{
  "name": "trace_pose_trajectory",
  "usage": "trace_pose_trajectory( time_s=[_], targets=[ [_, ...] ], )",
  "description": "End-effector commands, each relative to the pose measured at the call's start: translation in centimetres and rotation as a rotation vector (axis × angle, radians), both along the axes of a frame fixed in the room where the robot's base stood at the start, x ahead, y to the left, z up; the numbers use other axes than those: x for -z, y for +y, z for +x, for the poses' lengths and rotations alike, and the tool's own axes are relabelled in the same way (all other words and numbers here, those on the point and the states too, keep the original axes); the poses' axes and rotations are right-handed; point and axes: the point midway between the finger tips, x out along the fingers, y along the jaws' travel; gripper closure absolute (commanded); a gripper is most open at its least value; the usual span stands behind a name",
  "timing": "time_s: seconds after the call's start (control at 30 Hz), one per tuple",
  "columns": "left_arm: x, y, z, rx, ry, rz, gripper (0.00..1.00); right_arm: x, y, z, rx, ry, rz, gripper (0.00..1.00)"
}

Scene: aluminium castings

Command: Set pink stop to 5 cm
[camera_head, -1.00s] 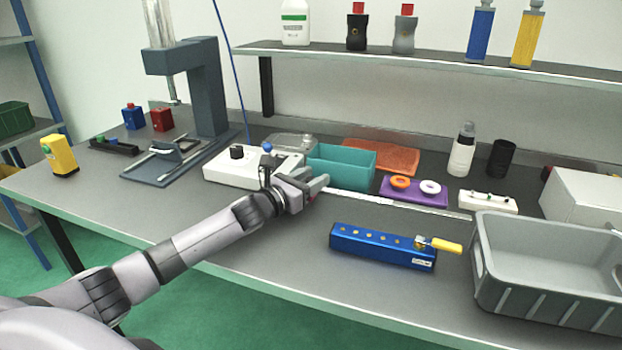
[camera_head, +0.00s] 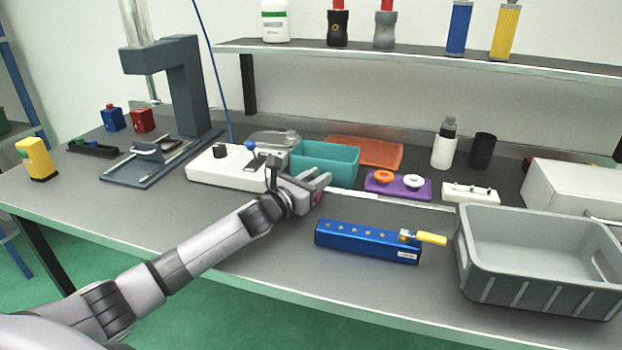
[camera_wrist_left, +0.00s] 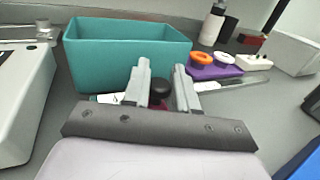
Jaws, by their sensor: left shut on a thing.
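A pale ruler strip (camera_head: 400,201) lies along the bench in front of the teal bin (camera_head: 330,164). My left gripper (camera_head: 321,184) is at the strip's left visible part, with its fingers down around something small. A bit of pink (camera_head: 318,197) shows at the fingers in the head view. In the left wrist view, my left gripper (camera_wrist_left: 166,90) is shut on a dark round knob (camera_wrist_left: 160,86), which seems to belong to the pink stop. The fingers hide most of the stop and the scale near it, so its reading cannot be told. My right gripper is not in view.
A white box with knobs (camera_head: 225,170) stands left of the gripper. The purple tray with rings (camera_head: 398,188) lies behind the strip to the right. The blue block with a yellow handle (camera_head: 365,243) and the grey crate (camera_head: 540,265) lie in front and right.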

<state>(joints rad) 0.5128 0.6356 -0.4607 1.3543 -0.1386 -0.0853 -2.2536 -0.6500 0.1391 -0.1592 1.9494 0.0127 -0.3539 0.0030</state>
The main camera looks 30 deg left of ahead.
Motion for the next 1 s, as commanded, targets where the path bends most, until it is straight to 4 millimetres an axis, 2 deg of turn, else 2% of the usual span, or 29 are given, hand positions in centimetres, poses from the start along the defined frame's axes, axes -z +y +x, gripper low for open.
trace_pose_trajectory(
  time_s=[0.03, 0.07, 0.1, 0.53, 1.0],
  targets=[
    [0.0, 0.0, 0.0, 0.001, 0.000, -0.001, 1.00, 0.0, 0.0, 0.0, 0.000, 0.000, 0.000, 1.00],
    [0.0, 0.0, 0.0, 0.001, 0.000, -0.001, 0.67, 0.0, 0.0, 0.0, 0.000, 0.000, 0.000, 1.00],
    [0.0, 0.0, 0.0, 0.001, 0.000, -0.001, 0.53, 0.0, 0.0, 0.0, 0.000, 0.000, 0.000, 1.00],
    [0.1, 0.2, -0.6, 0.000, 0.002, 0.000, 0.53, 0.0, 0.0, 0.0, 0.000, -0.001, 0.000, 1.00],
    [0.2, 1.0, -5.9, 0.000, 0.002, -0.001, 0.53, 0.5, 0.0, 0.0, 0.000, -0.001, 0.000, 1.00]
  ],
)
